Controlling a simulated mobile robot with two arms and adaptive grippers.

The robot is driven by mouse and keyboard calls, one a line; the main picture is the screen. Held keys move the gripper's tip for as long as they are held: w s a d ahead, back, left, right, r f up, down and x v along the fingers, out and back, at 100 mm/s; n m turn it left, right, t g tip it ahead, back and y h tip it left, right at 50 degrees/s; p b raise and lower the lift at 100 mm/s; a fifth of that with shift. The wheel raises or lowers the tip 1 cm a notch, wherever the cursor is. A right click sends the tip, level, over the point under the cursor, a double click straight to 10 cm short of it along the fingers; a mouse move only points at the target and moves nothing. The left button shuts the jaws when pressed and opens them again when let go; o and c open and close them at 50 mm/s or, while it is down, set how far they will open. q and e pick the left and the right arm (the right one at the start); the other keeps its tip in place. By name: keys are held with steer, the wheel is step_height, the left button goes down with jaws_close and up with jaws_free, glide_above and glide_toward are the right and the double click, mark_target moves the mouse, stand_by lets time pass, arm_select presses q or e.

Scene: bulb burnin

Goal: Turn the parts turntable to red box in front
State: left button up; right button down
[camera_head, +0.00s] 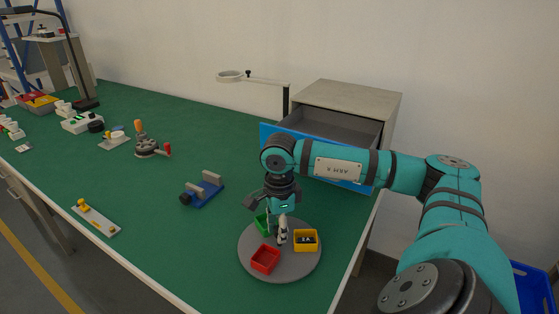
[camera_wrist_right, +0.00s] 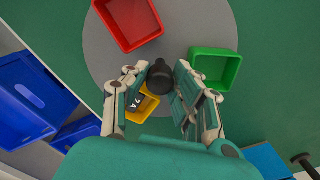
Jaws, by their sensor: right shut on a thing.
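The grey parts turntable (camera_head: 293,270) lies on the green bench near its right end. It carries a red box (camera_head: 265,260) at its near-left side, a yellow box (camera_head: 306,240) with a dark labelled item at its right, and a green box (camera_head: 262,224) at its far left, partly behind my gripper. My right gripper (camera_head: 279,226) points down over the turntable's middle. In the right wrist view its fingers close around a dark round knob (camera_wrist_right: 159,76) at the centre, with the red box (camera_wrist_right: 128,20) beyond. My left gripper is out of view.
An open drawer with a blue front (camera_head: 340,178) under a grey cabinet (camera_head: 350,98) stands behind my right arm. A blue fixture (camera_head: 203,192) sits left of the turntable. Several other fixtures stand further left. The green bench between the blue fixture and turntable is clear.

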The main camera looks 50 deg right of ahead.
steer(key=c, duration=1.4)
jaws_free()
steer(key=shift+w+d+r, duration=0.1)
steer(key=shift+d+r, duration=0.05)
steer(key=shift+r, duration=0.05)
steer(key=o, duration=0.4)
steer(key=shift+f, duration=0.1)
steer(key=shift+c, duration=0.2)
step_height(320, 180, up, 12)
